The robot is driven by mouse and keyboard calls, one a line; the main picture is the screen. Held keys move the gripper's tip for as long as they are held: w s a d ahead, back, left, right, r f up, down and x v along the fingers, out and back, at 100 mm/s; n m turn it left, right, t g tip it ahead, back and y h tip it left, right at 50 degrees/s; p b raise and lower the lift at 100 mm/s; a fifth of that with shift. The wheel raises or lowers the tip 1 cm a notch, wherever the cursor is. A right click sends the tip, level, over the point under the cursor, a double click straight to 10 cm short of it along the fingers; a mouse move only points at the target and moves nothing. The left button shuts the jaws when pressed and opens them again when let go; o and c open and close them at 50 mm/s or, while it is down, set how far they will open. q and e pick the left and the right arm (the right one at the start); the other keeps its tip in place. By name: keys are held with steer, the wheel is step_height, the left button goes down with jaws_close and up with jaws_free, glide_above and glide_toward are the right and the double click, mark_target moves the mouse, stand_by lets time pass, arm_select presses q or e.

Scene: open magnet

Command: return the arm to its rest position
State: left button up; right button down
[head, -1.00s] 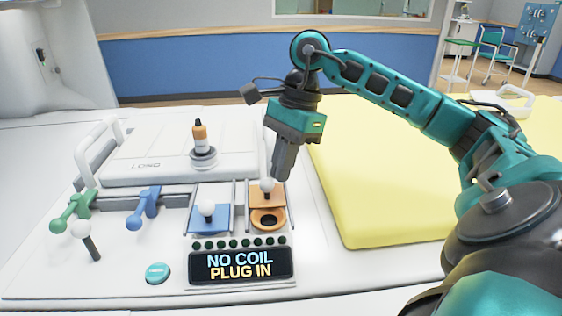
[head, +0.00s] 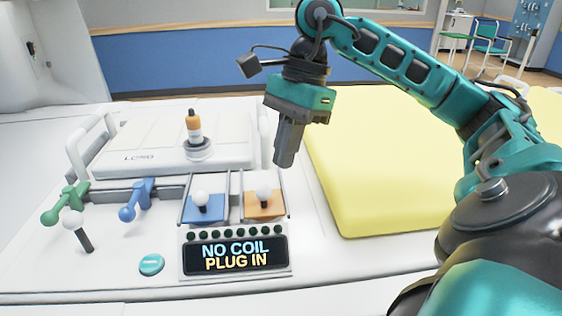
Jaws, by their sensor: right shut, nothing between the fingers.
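My right arm (head: 410,70) comes in from the right. Its gripper (head: 284,163) points down above the console, fingers together, nothing between them. It appears up and to the right of the white knob on the orange sliding plate (head: 268,208), with a gap between them in the picture. The blue sliding plate (head: 206,211) with its own white knob is to the left. My left gripper is out of view.
A display (head: 235,256) reads "NO COIL PLUG IN". Blue (head: 140,200) and green (head: 65,203) levers, a white-knobbed stick (head: 80,232) and a teal button (head: 151,265) lie left. An orange-topped plug (head: 194,127) stands behind. A yellow pad (head: 375,170) lies right.

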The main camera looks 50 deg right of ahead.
steer(key=p+v, duration=0.3)
steer(key=v, duration=0.6)
steer(key=shift+r, duration=0.25)
steer(key=shift+s, duration=0.1)
